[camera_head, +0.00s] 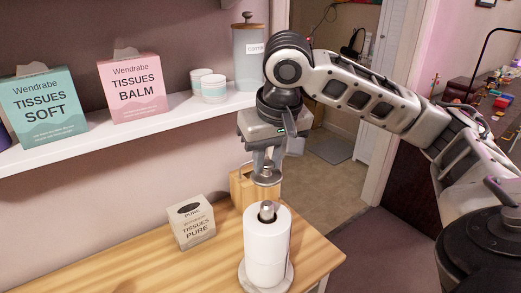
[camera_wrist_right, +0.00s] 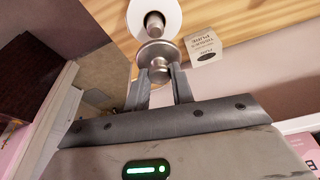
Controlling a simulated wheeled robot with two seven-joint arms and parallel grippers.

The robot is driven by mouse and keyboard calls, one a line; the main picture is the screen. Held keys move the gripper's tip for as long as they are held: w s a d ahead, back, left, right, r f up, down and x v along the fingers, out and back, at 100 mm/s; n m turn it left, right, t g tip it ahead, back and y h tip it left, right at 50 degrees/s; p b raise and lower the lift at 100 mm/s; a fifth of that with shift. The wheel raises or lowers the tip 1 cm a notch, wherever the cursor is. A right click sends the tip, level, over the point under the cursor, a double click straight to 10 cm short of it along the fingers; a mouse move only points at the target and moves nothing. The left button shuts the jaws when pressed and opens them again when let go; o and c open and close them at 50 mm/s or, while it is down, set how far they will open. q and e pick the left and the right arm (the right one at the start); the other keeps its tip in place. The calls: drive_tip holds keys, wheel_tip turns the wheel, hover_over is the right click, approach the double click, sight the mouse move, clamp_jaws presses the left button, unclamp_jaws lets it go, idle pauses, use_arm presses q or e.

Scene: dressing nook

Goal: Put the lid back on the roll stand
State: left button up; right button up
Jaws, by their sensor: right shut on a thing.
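The roll stand (camera_head: 246,278) is on the wooden table, with a pale round base and white paper rolls (camera_head: 267,245) stacked on it. Its grey post (camera_head: 266,211) pokes out of the top roll's core. My right gripper (camera_head: 266,168) points down above the stand, shut on the round metal lid (camera_head: 266,179). A gap shows between lid and post. In the right wrist view the lid (camera_wrist_right: 157,55) sits between the fingertips (camera_wrist_right: 159,74), and the post end (camera_wrist_right: 154,22) shows past its edge. My left gripper is out of view.
A tissue box (camera_head: 192,226) stands on the table (camera_head: 170,270) left of the stand. A wooden block-like holder (camera_head: 240,188) is behind the stand. The shelf (camera_head: 130,127) above carries tissue boxes, small jars (camera_head: 213,90) and a tall canister (camera_head: 247,65).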

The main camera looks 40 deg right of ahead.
sight(271, 178)
drive_tip(key=shift+s+f, duration=0.25)
drive_tip(key=shift+f, duration=0.55)
drive_tip(key=shift+s+b+x, duration=0.2)
drive_tip(key=shift+b+x, duration=0.05)
drive_tip(key=shift+x, duration=0.8)
drive_tip(key=shift+s+b+x, duration=0.2)
drive_tip(key=shift+x, duration=0.8)
drive_tip(key=shift+a+f, duration=0.1)
drive_tip(key=shift+a, duration=0.15)
drive_tip(key=shift+s+p, duration=0.1)
drive_tip(key=shift+p, duration=0.35)
drive_tip(key=shift+f, duration=0.2)
drive_tip(key=o, duration=1.5)
drive_tip(key=shift+o, duration=0.2)
drive_tip(key=shift+r, duration=0.15)
